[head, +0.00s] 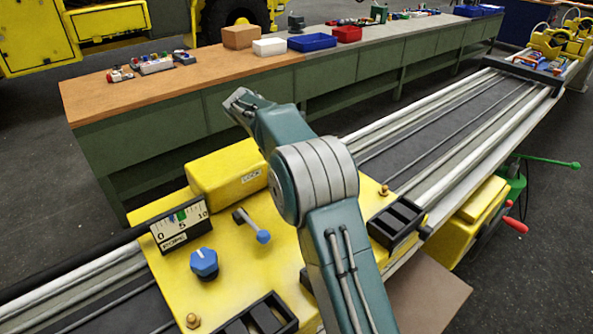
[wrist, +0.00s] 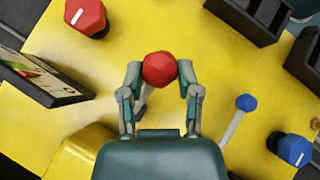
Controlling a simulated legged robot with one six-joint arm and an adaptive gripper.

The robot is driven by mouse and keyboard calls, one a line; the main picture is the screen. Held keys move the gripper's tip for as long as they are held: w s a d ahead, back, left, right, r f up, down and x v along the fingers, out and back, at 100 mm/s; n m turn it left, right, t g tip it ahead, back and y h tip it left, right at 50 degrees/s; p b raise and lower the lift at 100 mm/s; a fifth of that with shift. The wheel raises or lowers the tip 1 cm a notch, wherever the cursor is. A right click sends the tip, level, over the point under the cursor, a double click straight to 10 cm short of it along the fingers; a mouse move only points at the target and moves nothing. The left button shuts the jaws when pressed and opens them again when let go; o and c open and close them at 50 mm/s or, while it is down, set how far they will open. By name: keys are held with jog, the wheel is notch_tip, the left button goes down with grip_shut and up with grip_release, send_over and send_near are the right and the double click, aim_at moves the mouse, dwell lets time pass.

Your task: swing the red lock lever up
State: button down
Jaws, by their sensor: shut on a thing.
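The red lock lever shows in the wrist view as a round red knob (wrist: 160,69), with part of a grey shaft below it. My gripper (wrist: 160,77) has its two fingers on either side of this knob, shut on it. The lever stands on a yellow panel (head: 232,281), which also fills much of the wrist view (wrist: 190,25). In the head view my arm hides the red lever and the gripper. A yellow box with a LOCK label (head: 225,172) sits at the panel's far edge. The lever's exact angle is hard to tell.
Close by on the panel are a blue-tipped lever (head: 263,237), a blue dial (head: 204,263), a gauge (head: 180,224) and black slotted blocks (head: 397,222). A red dial (wrist: 86,17) shows in the wrist view. A long workbench (head: 190,82) stands behind.

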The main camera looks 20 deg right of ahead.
dwell(0.3)
jog(key=shift+c, duration=1.5)
grip_release()
jog(key=shift+a+r, duration=0.1)
jog(key=shift+a, duration=0.1)
